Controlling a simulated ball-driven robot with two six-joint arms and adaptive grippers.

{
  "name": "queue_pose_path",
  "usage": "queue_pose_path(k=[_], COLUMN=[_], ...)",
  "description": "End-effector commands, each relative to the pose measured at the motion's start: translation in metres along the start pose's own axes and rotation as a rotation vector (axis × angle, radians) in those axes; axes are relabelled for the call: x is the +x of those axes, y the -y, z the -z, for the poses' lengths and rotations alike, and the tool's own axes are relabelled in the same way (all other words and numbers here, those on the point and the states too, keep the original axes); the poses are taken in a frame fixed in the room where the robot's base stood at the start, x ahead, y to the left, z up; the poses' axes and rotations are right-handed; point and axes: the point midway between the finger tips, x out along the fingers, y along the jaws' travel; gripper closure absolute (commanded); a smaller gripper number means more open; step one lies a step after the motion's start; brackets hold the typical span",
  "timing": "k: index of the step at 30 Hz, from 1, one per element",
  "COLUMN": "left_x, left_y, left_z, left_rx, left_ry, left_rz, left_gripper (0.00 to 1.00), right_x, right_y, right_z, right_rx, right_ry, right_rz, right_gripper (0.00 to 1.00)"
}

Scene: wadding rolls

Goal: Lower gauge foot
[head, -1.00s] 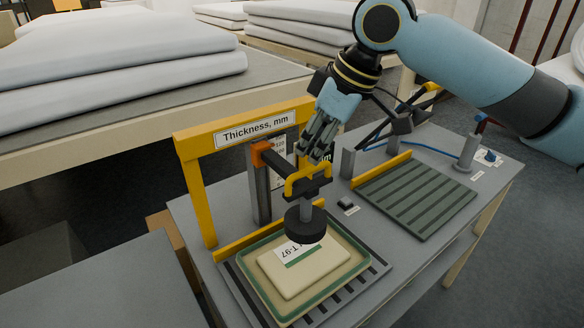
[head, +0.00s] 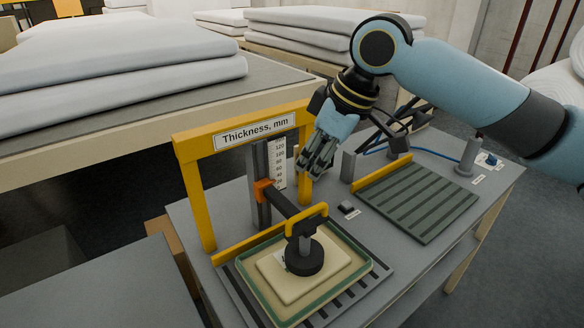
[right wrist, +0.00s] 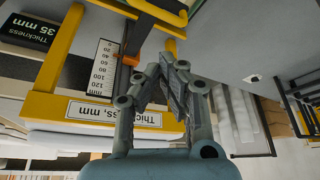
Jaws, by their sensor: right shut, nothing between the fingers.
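The gauge foot (head: 304,258) is a dark round disc under a yellow handle (head: 307,219), on an arm from an orange slider (head: 264,190). It is low over the cream pad (head: 272,275) in the green-rimmed tray and appears to rest on it, covering most of the label. The upright scale (head: 278,163) stands behind the slider. My right gripper (head: 312,166) is shut and empty, above and behind the handle and apart from it. The right wrist view shows its closed fingers (right wrist: 170,78) beside the scale (right wrist: 103,66). My left gripper is out of view.
The yellow frame (head: 195,200) with the "Thickness, mm" sign stands around the scale. A ribbed green plate (head: 418,200) lies to the right. In the right wrist view, a dark display (right wrist: 35,30) reads "Thickness 35 mm". White wadding (head: 120,70) lies on a table behind.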

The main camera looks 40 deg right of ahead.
Motion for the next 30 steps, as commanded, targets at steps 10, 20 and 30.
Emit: queue_pose_path(k=[10, 20, 30], left_x=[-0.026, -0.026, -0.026], left_y=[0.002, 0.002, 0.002], left_z=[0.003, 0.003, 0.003], left_rx=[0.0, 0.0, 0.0], left_ry=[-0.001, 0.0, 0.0], left_rz=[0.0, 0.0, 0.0], left_gripper=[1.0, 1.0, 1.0], right_x=[-0.035, -0.059, -0.059], right_y=[0.0, 0.0, 0.0], right_z=[0.015, 0.025, 0.025], right_rx=[-0.001, -0.001, 0.0], right_ry=[-0.001, 0.0, 0.0], right_rz=[-0.001, 0.0, 0.0], right_gripper=[1.0, 1.0, 1.0])
